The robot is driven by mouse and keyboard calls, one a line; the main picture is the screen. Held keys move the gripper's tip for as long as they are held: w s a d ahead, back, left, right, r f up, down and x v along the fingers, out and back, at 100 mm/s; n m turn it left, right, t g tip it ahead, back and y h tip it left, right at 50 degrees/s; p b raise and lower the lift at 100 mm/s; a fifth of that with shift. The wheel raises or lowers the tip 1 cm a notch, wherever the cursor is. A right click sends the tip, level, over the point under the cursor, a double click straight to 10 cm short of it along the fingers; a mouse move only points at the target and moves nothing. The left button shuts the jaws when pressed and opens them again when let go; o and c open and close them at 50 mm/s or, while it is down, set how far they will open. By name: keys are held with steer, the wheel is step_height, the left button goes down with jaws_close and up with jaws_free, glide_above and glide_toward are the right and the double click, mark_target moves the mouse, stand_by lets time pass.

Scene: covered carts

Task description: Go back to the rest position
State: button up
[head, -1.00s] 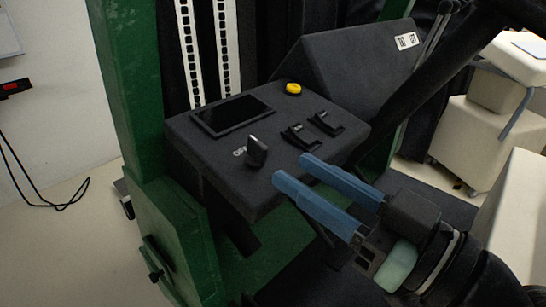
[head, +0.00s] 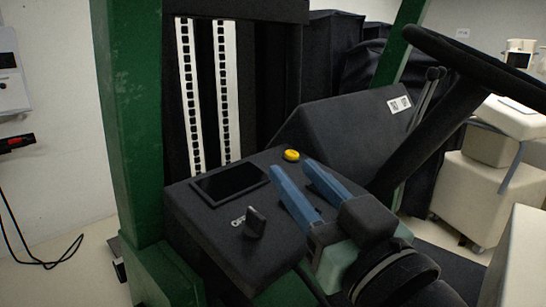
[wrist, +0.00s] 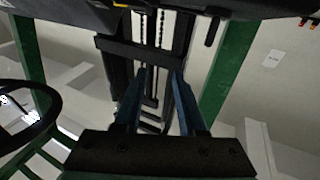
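My gripper (head: 291,168), with two blue fingers, is in front of the black control panel (head: 205,225) in the head view. Its fingers are apart with nothing between them. They point up and left, toward the yellow button (head: 291,155), and hide the panel's two switches. I cannot tell whether they touch the panel. In the wrist view my gripper (wrist: 158,73) also shows open and empty, with the mast behind its fingers.
The panel carries a dark screen (head: 230,185) and an upright black knob (head: 255,222). A green post (head: 135,120) stands at left. A black steering wheel (head: 470,65) is at upper right. Pale boxes (head: 470,195) stand at right.

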steer(key=s+a+r+m+t+h+p, duration=0.1)
steer(key=s+r+t+h+p, duration=0.1)
steer(key=r, duration=0.8)
steer(key=s+a+r+m+t+h+p, duration=0.1)
steer(key=s+r+m+t+h+p, duration=0.1)
steer(key=r+p, duration=0.4)
steer(key=s+a+r+m+t+h+p, duration=0.1)
steer(key=s+r+t+h+p, duration=0.2)
steer(key=r, duration=1.1)
steer(key=shift+s+a+m+t+h+p, duration=0.3)
steer(key=shift+s+a+t+h+p, duration=0.1)
steer(key=shift+s+t+p, duration=0.55)
steer(key=shift+w, duration=0.1)
